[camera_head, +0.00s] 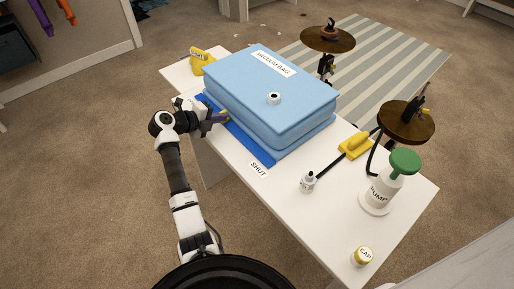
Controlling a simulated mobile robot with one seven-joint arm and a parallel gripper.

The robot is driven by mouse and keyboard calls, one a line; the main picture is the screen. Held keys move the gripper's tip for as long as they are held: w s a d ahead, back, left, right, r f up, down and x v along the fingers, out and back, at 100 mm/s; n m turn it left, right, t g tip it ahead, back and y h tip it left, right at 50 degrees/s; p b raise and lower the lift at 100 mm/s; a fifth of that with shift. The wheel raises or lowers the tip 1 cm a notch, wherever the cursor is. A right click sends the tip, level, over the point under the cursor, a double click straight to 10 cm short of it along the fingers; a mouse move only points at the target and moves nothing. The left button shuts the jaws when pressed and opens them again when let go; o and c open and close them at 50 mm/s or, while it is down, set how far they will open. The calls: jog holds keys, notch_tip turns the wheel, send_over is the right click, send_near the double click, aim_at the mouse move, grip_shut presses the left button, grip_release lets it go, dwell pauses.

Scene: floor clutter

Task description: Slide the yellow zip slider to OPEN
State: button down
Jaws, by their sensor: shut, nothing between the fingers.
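A light blue vacuum bag (295,99), labelled VACUUM BAG, lies on the white table with a dark blue strip (249,146) along its near left edge. A SHUT label (258,170) is on the table at the strip's near end; no OPEN label shows. My gripper (223,118) is shut and empty at the strip's left part, close to the bag's side. A small yellow bit, possibly the zip slider (226,114), shows at the fingertips, mostly hidden by them. I cannot tell whether they touch it.
Two brown round stands are beyond the table.

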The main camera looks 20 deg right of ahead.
jog(key=shift+w+a, duration=0.1)
jog(key=shift+w, duration=0.1)
jog(key=shift+w+a+f+b, duration=0.1)
jog(key=shift+w+a+b, duration=0.3)
jog(key=shift+w, duration=0.45)
jog(key=shift+w+a+r+b, duration=0.1)
jog(key=shift+w+a+b, duration=0.15)
jog(key=shift+w+b, duration=0.5)
jog(key=shift+w+a+f+b, duration=0.1)
jog(key=shift+w+a+b, duration=0.25)
jog(key=shift+w, duration=0.6)
jog(key=shift+w+a+b, duration=0.15)
jog(key=shift+w+b, duration=0.25)
jog(key=shift+w, duration=0.2)
jog(key=shift+w, duration=0.1)
jog(key=shift+w+a+b, duration=0.25)
jog(key=shift+w+b, duration=0.4)
jog(key=shift+b, duration=0.1)
jog(key=shift+w+a+b, duration=0.25)
jog(key=shift+w+b, duration=0.45)
jog(key=shift+b, duration=0.05)
jog(key=shift+w+a+b, duration=0.25)
jog(key=shift+w+b, duration=0.4)
jog(key=shift+b, duration=0.1)
jog(key=shift+s+p, duration=0.2)
jog(key=shift+p, duration=0.35)
jog(key=shift+s+d+r+p, duration=0.1)
jog(key=shift+s+r+p, duration=0.1)
jog(key=shift+p, duration=0.25)
